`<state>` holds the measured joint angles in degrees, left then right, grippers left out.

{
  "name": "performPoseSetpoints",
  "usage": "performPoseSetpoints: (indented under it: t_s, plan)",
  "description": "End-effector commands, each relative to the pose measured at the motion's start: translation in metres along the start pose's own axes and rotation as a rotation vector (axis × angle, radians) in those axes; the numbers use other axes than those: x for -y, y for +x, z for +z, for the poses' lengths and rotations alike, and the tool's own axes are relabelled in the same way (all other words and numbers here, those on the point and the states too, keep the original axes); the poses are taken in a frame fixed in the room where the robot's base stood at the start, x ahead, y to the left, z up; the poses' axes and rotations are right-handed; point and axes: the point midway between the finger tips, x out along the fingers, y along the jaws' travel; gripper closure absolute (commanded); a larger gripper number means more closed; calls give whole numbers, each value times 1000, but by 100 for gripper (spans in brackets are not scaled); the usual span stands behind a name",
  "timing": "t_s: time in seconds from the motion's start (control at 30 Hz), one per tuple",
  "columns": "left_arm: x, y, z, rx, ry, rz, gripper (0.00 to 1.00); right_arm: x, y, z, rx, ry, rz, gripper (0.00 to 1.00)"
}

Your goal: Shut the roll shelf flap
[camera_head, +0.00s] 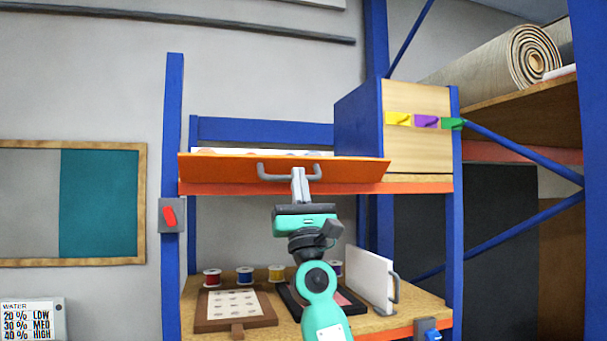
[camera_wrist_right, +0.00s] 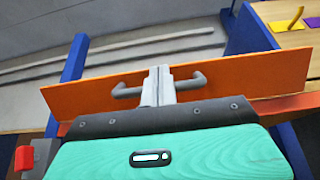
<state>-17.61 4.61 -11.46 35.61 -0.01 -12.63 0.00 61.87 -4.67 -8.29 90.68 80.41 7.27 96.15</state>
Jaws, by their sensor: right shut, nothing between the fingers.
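The roll shelf flap (camera_head: 225,168) is an orange panel on the upper shelf of the blue rack. It leans outward, partly open, and pale things show behind its top edge. A grey bar handle (camera_head: 265,176) is on its face. In the wrist view the flap (camera_wrist_right: 90,92) spans most of the width, with its handle (camera_wrist_right: 190,83) at mid-panel. My right gripper (camera_head: 299,174) is shut and empty, with its fingertips in front of the handle's middle, which they hide. In the wrist view the fingertips (camera_wrist_right: 159,72) overlap the handle; contact is unclear. My left gripper is not in view.
A wooden-fronted box (camera_head: 417,150) with coloured tabs stands right of the flap. Below, the lower shelf (camera_head: 420,302) holds spools, a clipboard-like board (camera_head: 235,309) and a white panel (camera_head: 370,280) with a handle. A red switch (camera_head: 169,214) is on the left post.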

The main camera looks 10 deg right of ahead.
Motion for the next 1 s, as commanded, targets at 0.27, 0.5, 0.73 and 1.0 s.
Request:
performPoseSetpoints:
  t_s: [0.27,0.5,0.73,1.0]
  plan:
    - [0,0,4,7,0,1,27,0,4,2,0,-1,0,100]
    - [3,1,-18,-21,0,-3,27,0,4,3,2,-1,0,100]
    - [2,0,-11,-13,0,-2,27,0,4,3,2,-1,0,100]
    - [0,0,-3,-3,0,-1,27,0,4,3,3,-1,0,100]
